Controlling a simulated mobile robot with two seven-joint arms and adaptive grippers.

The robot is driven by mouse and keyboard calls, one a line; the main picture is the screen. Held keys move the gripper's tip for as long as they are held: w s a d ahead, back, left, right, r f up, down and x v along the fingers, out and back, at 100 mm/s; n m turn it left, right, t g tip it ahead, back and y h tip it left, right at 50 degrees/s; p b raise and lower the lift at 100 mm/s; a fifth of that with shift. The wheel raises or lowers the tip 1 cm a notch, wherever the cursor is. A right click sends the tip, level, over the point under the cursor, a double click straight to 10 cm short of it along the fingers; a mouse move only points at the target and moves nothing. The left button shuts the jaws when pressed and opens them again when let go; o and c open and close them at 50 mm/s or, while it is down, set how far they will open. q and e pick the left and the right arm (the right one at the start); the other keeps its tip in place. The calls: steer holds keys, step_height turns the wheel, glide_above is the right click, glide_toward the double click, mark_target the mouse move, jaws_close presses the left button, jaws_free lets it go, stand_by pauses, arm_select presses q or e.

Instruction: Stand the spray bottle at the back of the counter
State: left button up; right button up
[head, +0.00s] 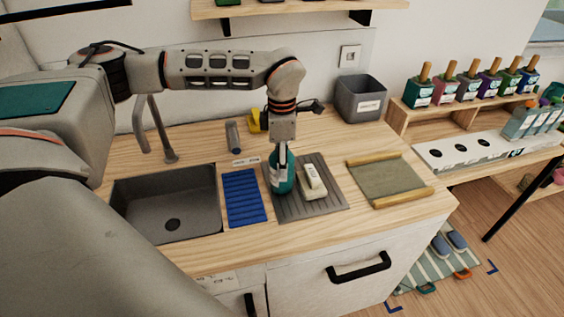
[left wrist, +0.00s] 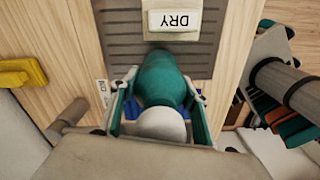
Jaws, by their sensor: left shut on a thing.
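The spray bottle (head: 283,184) is teal with a white top. It is upright at the left part of a grey ribbed mat (head: 325,205) on the wooden counter (head: 190,252); I cannot tell whether its base touches the mat. My left gripper (head: 282,160) reaches down from above and is shut on the bottle, hiding its upper part. In the left wrist view the bottle (left wrist: 163,80) sits between the fingers (left wrist: 160,112), its white top nearest the camera. My right gripper is not in view.
A cream block marked DRY (left wrist: 183,18) lies on the mat, close right of the bottle in the head view. Left are a blue ribbed mat (head: 243,197) and sink (head: 170,205). Behind stand a grey cylinder (head: 233,137), yellow object (head: 254,121) and grey bin (head: 360,98). A tray (head: 388,180) lies right.

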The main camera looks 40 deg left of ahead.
arm_select(q)
steer(key=shift+f, duration=0.3)
steer(key=o, duration=1.5)
steer(key=shift+c, duration=0.2)
